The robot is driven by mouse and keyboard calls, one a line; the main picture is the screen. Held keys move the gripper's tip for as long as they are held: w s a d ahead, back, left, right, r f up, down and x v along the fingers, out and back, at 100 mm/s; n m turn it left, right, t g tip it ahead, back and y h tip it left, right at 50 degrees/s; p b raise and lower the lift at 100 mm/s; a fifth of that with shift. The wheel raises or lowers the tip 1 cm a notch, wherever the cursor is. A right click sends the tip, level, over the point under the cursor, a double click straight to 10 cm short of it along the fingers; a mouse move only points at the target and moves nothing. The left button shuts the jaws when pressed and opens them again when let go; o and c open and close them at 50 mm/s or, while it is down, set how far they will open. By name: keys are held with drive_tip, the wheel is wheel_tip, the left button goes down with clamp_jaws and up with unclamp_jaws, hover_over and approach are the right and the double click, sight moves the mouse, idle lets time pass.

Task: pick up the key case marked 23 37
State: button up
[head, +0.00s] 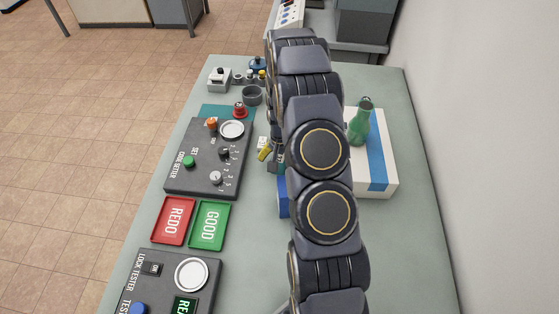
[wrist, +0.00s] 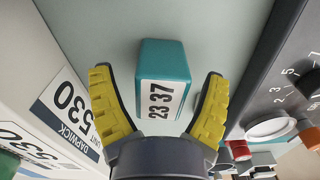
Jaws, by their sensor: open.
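The teal key case (wrist: 163,65) stands between my finger pads in the wrist view, with its white label reading 23 37 facing the camera. My gripper (wrist: 158,76) is open, with one yellow-padded finger at each side of the case. Gaps show between both pads and the case, and nothing is gripped. In the head view my arm covers most of this spot; only a yellow finger (head: 265,154) shows clearly at its left edge.
The code setter (head: 208,158) lies left of my gripper in the head view. A white box (head: 391,178) with a blue stripe and green bottle (head: 360,124) is to the right. Red REDO (head: 173,220) and green GOOD (head: 209,224) trays lie nearer. A blue object (head: 283,198) is partly hidden by my arm.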

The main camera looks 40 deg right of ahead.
drive_tip(key=shift+f, duration=0.15)
drive_tip(key=c, duration=1.2)
